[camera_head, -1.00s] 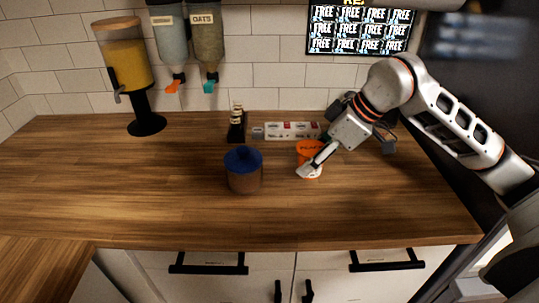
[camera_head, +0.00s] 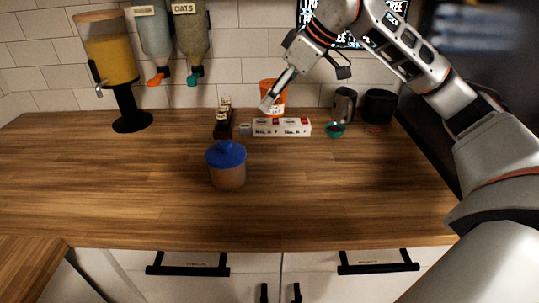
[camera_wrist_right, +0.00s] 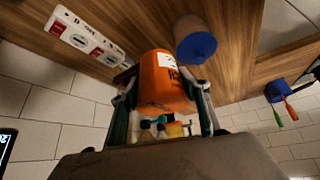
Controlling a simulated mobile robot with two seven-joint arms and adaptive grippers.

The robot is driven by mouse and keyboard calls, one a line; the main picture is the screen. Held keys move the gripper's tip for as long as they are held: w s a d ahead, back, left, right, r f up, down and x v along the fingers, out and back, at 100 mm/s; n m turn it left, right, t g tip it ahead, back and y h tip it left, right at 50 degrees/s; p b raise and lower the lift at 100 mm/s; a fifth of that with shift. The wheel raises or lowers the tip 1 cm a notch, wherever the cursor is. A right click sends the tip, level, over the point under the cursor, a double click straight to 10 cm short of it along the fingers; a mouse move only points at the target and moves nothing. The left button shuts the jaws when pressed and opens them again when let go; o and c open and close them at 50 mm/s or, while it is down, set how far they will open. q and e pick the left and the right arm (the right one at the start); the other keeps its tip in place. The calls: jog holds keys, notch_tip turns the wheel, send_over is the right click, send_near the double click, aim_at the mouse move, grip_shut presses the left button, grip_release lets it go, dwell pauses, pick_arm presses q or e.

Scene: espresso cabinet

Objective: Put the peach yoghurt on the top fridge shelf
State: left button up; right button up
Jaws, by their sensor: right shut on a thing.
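The peach yoghurt is an orange tub (camera_head: 277,86) with dark lettering, held up above the back of the counter in the head view. My right gripper (camera_head: 268,103) is shut on it, with one finger showing across its near side. In the right wrist view the tub (camera_wrist_right: 163,88) sits between both fingers, its white label facing the camera. Its base is clear of the counter. My left gripper is not in view. I cannot make out the fridge shelf in these frames.
A brown jar with a blue lid (camera_head: 227,165) stands mid-counter. A juice dispenser (camera_head: 108,60) stands left. The front counter is clear.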

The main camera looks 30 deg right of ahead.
notch_tip(320, 180, down, 17)
jog(key=shift+r+b, duration=0.1)
jog(key=shift+b, duration=0.75)
jog(key=shift+f, duration=0.3)
jog(key=o, duration=1.2)
jog(key=shift+o, duration=0.2)
jog(key=shift+r, duration=0.1)
